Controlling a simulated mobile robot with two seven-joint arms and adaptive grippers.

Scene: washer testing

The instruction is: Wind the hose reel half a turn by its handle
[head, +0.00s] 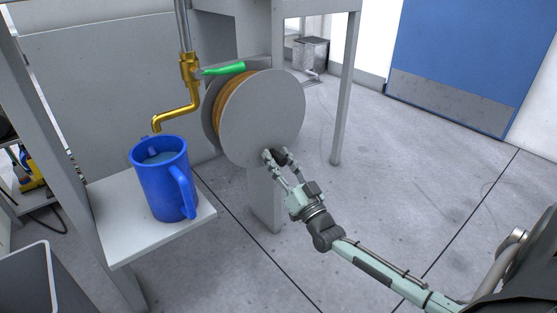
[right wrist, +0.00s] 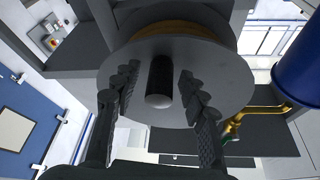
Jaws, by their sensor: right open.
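The hose reel (head: 262,112) is a grey disc with orange-brown hose wound behind it, mounted on a grey post. Its dark handle (head: 279,156) sticks out near the lower edge of the disc. My right gripper (head: 277,157) is at the handle, with its fingers on either side. In the right wrist view the dark cylindrical handle (right wrist: 159,82) stands between the two open fingers (right wrist: 155,90), with a gap to each. The reel disc (right wrist: 215,80) is behind it. My left gripper is not in view.
A brass tap (head: 188,85) with a green lever (head: 222,69) is left of the reel. Below it a blue mug (head: 163,178) with liquid stands on a light shelf (head: 130,240). A table leg (head: 345,100) stands right of the reel. The floor at right is clear.

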